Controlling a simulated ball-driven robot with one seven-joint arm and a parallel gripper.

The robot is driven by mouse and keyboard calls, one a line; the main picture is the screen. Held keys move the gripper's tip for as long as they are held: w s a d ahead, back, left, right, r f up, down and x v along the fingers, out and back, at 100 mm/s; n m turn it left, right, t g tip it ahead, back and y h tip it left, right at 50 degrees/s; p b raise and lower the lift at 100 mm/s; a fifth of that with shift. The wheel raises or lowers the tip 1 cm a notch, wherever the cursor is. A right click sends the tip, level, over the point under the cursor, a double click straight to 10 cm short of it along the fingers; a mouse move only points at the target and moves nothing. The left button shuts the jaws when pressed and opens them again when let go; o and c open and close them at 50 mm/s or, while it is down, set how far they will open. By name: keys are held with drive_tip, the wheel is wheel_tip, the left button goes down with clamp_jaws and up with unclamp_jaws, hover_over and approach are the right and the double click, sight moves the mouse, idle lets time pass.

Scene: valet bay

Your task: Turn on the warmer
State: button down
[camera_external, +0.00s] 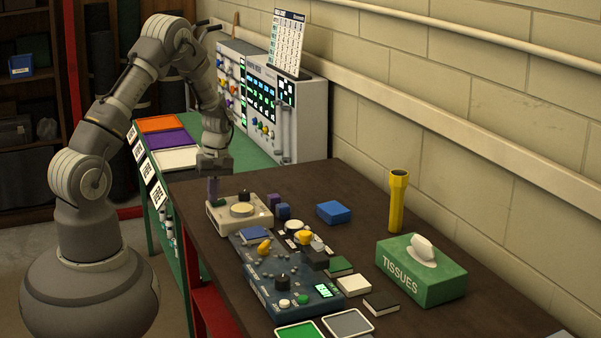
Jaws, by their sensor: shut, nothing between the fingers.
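A beige box with a round cream plate on top, which looks like the warmer (222,216), sits near the left edge of the dark brown table. A dark knob (244,196) stands at the back of its top. My gripper (213,190) points down over the box's back left corner, left of the round plate and the knob. Its fingers are shut and hold nothing. I cannot tell whether the fingertips touch the box. No lit indicator shows on the box.
A blue control panel (262,285) with several knobs stands in front of the box. A blue block (333,212), a yellow flashlight (397,205) and a green tissue box (420,283) stand further right.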

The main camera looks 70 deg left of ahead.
drive_tip(key=shift+w, duration=0.15)
drive_tip(key=shift+w+r, duration=0.15)
drive_tip(key=shift+w, duration=0.5)
drive_tip(key=shift+p, duration=0.3)
wheel_tip(320, 180, up, 14)
drive_tip(key=s+p, duration=0.1)
drive_tip(key=p, duration=0.3)
drive_tip(key=shift+s, duration=0.35)
